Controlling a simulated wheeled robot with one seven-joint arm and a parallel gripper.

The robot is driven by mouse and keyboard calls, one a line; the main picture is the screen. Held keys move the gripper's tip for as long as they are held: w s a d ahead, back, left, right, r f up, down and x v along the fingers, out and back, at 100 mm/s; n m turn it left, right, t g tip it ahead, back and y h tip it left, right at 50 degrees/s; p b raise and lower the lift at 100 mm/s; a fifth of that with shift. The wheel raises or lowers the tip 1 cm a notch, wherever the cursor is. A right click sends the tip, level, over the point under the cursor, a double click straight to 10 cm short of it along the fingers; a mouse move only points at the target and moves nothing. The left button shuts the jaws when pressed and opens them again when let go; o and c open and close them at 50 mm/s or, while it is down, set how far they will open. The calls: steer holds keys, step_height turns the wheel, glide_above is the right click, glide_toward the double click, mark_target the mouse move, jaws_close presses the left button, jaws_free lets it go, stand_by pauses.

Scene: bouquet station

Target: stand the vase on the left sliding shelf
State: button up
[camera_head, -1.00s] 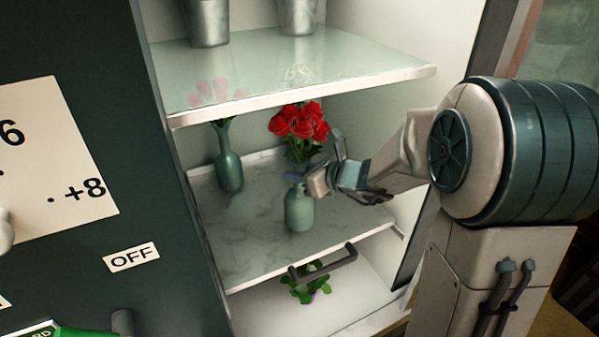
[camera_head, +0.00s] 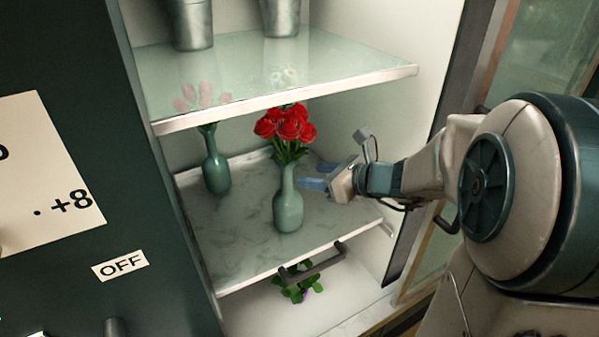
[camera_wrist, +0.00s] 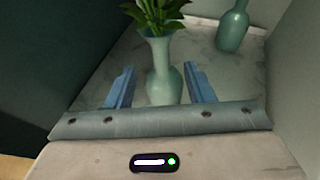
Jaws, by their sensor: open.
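A green vase (camera_head: 289,207) holding red roses (camera_head: 286,125) stands upright on the marble shelf (camera_head: 245,240), near its front. My gripper (camera_head: 311,176) is open and empty, just right of the vase neck in the head view. In the wrist view the vase (camera_wrist: 162,75) shows between the two blue fingers, ahead of them, with clear gaps on both sides. The vase's base is partly hidden there by my gripper body. The marble shelf has a dark handle (camera_head: 312,265) at its front edge.
A second green vase (camera_head: 216,170) with pink flowers stands behind on the same shelf, at left. A glass shelf (camera_head: 290,70) with metal buckets (camera_head: 192,22) is above. A leafy plant (camera_head: 297,289) lies below. The cabinet's right wall and open door are close to my arm.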

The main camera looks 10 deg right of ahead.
steer(key=s+a+f+n+g+h, duration=0.1)
steer(key=s+f+n+g+h, duration=0.15)
steer(key=s+n, duration=0.45)
steer(key=s+a+f+n+g+h, duration=0.1)
steer(key=s+n+g, duration=0.3)
steer(key=s+n, duration=0.35)
steer(key=s+d+n+h, duration=0.5)
steer(key=d+n+h, duration=0.1)
steer(key=n, duration=0.6)
steer(key=shift+d+f, duration=0.2)
steer(key=shift+f, duration=0.25)
steer(key=shift+g, duration=0.25)
steer(key=shift+n, duration=0.25)
